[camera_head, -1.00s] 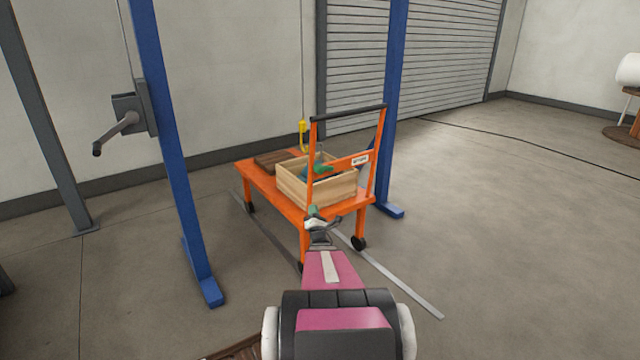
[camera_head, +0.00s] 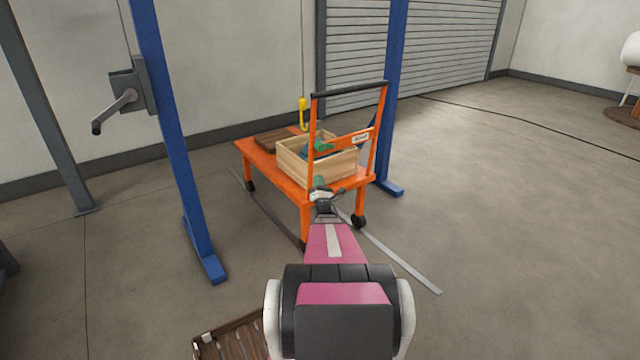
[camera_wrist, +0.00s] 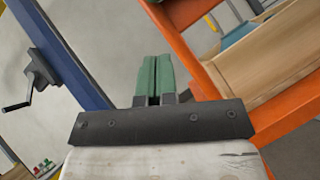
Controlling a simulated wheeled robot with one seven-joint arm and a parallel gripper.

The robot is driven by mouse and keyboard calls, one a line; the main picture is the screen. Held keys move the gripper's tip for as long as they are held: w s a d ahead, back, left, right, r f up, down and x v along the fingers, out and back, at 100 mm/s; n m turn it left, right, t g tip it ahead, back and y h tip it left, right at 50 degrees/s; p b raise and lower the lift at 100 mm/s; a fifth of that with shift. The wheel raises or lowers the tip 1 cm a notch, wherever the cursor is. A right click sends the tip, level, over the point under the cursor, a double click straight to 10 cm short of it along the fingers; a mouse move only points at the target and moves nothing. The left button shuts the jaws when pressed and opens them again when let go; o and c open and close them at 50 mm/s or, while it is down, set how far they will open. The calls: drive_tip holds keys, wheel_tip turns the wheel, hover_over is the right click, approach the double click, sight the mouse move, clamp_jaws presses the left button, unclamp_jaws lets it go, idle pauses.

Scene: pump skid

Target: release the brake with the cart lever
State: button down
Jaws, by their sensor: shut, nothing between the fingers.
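The orange cart (camera_head: 262,150) stands ahead between blue posts, with an upright orange frame and a dark push bar (camera_head: 350,88). A small green lever-like part (camera_head: 323,147) shows at the left of the frame's labelled crossbar (camera_head: 350,142); I cannot tell its exact position or whether the brake is on. My gripper (camera_head: 318,182) is shut and empty, in front of the cart's near end and below the green part in the picture. Its green fingers (camera_wrist: 152,75) are together in the wrist view, with an orange cart member (camera_wrist: 185,50) beyond to the right.
A wooden crate (camera_head: 290,165) sits on the cart. A yellow hook (camera_head: 303,113) hangs behind it. A grey winch with a crank (camera_head: 125,95) is on the left blue post (camera_head: 170,130). A slatted wooden pallet (camera_head: 230,338) lies at lower left.

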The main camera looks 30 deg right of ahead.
sight(321, 146)
drive_tip(key=w+d+r, duration=0.3)
drive_tip(key=w+r, duration=0.2)
drive_tip(key=r, duration=0.2)
drive_tip(key=shift+d, duration=0.25)
drive_tip(key=shift+r, duration=0.2)
drive_tip(key=r+m+g+h, duration=0.1)
drive_tip(key=m, duration=0.1)
drive_tip(key=r+m+g+h, duration=0.1)
drive_tip(key=r+m, duration=0.1)
drive_tip(key=r+m+g+h, duration=0.1)
drive_tip(key=m+g, duration=0.1)
drive_tip(key=m, duration=0.1)
drive_tip(key=shift+d+r+h, duration=0.15)
drive_tip(key=shift+d+h, duration=0.05)
drive_tip(key=shift+h, duration=0.1)
drive_tip(key=d+r+m+g, duration=0.4)
drive_tip(key=d+r+m, duration=0.1)
drive_tip(key=shift+w+d+r+m, duration=0.3)
drive_tip(key=shift+d+r+m, duration=0.1)
